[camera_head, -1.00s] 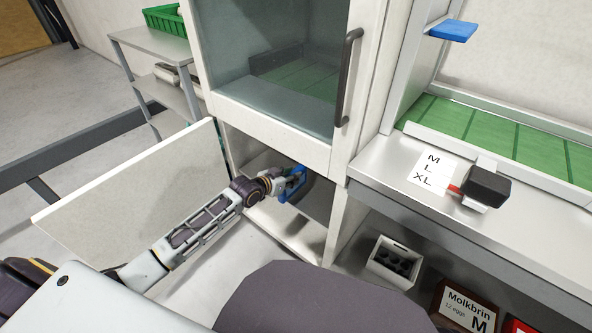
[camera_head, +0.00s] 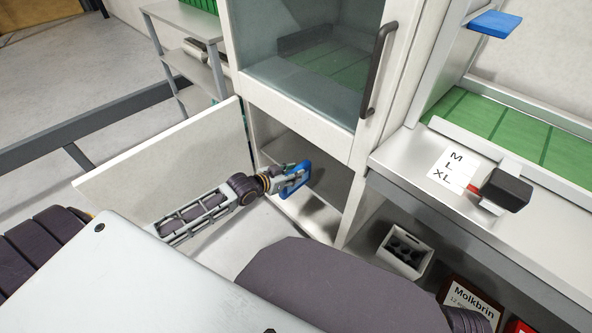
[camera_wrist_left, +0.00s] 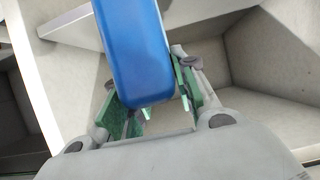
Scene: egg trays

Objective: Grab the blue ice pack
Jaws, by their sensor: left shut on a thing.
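The blue ice pack (camera_head: 300,184) is a flat blue slab at the mouth of the lower cabinet compartment. My left gripper (camera_head: 288,181) is shut on it, with the arm reaching in from the left. In the left wrist view the ice pack (camera_wrist_left: 137,55) stands up between the green-padded fingers of the left gripper (camera_wrist_left: 150,100) and extends beyond them. Its lower end is between the fingers. My right gripper is not in view.
The white cabinet door (camera_head: 165,165) hangs open left of the arm. The compartment's shelf (camera_head: 283,150) and side walls are close around the pack. The counter (camera_head: 420,170) is at the right, with a crate (camera_head: 404,252) below it. Floor in front is clear.

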